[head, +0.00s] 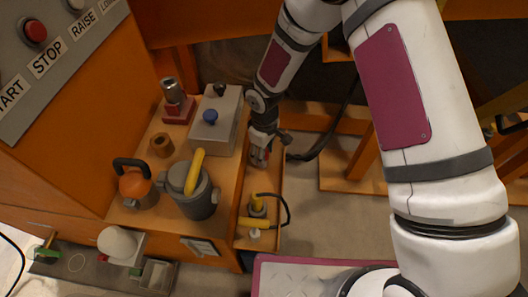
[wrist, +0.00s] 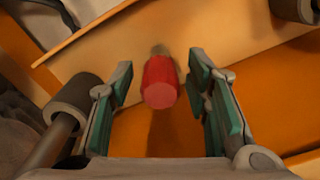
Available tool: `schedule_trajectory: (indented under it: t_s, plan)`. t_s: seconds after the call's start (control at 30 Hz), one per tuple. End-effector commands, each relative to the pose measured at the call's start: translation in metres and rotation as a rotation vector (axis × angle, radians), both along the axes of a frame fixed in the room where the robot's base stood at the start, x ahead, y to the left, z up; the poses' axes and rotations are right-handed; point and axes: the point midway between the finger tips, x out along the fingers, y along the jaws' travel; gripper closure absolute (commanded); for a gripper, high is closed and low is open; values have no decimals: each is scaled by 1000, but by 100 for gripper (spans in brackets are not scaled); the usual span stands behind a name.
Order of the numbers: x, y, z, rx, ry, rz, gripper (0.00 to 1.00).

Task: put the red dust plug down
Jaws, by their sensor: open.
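The red dust plug (wrist: 160,84) shows in the wrist view as a short red cylinder with a duller, narrower end pointing away. It is over a tan wooden surface (wrist: 215,35), between the two fingers. My gripper (wrist: 163,74) is open, with its green-padded fingers on either side of the plug and a visible gap on both sides. In the head view my gripper (head: 262,153) reaches down into the narrow wooden tray (head: 270,183) at the bench's right side.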

Motion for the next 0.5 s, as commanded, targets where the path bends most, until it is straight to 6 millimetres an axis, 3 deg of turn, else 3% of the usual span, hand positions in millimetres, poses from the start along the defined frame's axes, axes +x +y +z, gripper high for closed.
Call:
schedule_trajectory:
  t_s: [0.17, 0.5]
  plan:
    - [1, 0, 21, 1, -3, -2, 56]
    - [1, 0, 91, 2, -3, -1, 56]
